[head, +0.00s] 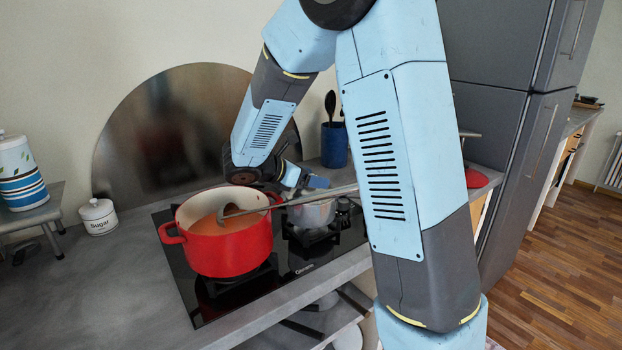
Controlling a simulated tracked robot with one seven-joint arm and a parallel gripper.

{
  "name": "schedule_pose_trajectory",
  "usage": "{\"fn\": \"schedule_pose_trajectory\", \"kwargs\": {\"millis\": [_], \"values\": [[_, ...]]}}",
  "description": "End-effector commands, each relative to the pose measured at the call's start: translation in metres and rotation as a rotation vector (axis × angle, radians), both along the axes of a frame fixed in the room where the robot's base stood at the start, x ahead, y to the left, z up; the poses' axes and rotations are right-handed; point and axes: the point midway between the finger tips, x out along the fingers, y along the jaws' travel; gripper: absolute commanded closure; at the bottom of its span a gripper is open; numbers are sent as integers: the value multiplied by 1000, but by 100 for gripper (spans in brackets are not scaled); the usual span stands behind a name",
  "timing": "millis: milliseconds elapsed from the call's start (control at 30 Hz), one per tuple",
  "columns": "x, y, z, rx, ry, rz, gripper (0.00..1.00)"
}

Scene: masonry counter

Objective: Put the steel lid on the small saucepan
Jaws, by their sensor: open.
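The small saucepan (312,216) is a light steel pan on the hob, right of a large red pot. Its top is partly hidden by my gripper and a long ladle handle. My gripper (312,186) is low over the saucepan, close to its rim, with its jaws open. I cannot tell whether it touches the pan. I cannot make out the steel lid clearly. It may be hidden behind my gripper or arm.
The red pot (230,248) holds orange soup and a ladle (262,208) whose handle reaches right across the saucepan. A blue utensil holder (334,146) stands behind. A sugar jar (98,217) is at left. The counter's left front (110,290) is clear.

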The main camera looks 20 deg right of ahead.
Motion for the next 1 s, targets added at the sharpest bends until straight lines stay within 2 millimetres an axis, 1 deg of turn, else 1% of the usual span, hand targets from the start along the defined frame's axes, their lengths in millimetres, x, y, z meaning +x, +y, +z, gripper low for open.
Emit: {"fn": "schedule_pose_trajectory", "kwargs": {"millis": [167, 400, 600, 800, 1000], "values": [[-6, 20, 10, 2, -2, 5, 28], [-19, 61, 30, 1, -1, 4, 28], [-29, 92, 45, 1, -2, 4, 28], [-35, 110, 54, 1, -1, 2, 28], [-38, 116, 57, 0, 0, 1, 28]]}}
